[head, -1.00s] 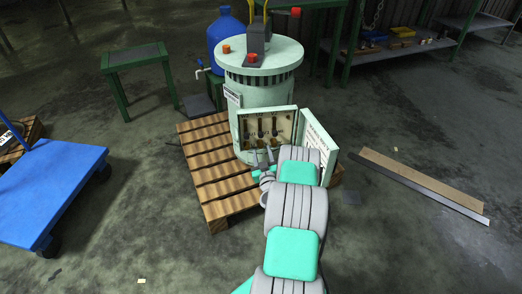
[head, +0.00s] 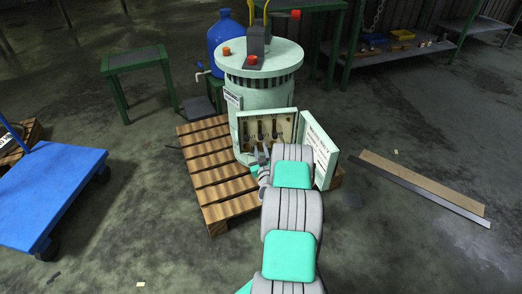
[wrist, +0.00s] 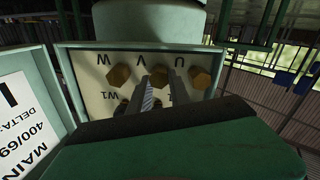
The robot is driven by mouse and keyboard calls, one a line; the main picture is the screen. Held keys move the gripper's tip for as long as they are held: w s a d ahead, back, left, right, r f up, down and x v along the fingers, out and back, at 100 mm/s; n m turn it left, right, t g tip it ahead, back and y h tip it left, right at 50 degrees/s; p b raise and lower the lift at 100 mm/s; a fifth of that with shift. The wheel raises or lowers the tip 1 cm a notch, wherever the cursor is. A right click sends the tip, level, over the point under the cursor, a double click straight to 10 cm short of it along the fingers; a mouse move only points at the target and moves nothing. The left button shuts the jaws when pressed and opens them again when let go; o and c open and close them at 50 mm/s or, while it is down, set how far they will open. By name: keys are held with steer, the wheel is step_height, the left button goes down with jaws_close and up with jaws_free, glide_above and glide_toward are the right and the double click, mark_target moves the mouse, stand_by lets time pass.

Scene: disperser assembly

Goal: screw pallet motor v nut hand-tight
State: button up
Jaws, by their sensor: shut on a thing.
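The motor terminal box (head: 268,130) is open on the front of the pale green machine, and its terminals look small in the head view. In the wrist view the terminal board shows upside-down W, V and U letters with brass nuts. The V nut (wrist: 159,75) is in the middle, between the W nut (wrist: 119,75) and the U nut (wrist: 200,78). My gripper (wrist: 162,85) has its two fingers on either side of the V nut and is shut on it. The fingers partly hide the nut and the lower terminals. My gripper also shows at the box in the head view (head: 259,157).
The open box door (head: 319,150) with a printed label stands to the right of my gripper. The machine sits on a wooden pallet (head: 206,170). A blue cart (head: 55,190) is at left, and planks (head: 420,188) lie on the floor at right.

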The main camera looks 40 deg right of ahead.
jaws_close()
steer(key=shift+m, duration=0.3)
steer(key=m+b, duration=0.2)
steer(key=shift+d+f+m, duration=0.1)
steer(key=shift+m, duration=0.3)
steer(key=m+b, duration=0.1)
steer(key=m, duration=0.2)
steer(key=shift+s+m, duration=0.1)
steer(key=shift+m, duration=0.2)
steer(key=m+b, duration=0.1)
steer(key=m, duration=0.2)
steer(key=shift+d+m, duration=0.1)
steer(key=shift+m, duration=0.2)
steer(key=m, duration=0.3)
steer(key=shift+s+m+b, duration=0.1)
steer(key=shift+m+b, duration=0.2)
steer(key=m, duration=0.5)
steer(key=shift+d+f, duration=0.1)
steer(key=shift+d, duration=0.05)
steer(key=shift+f+m, duration=0.1)
steer(key=shift+m, duration=2.3)
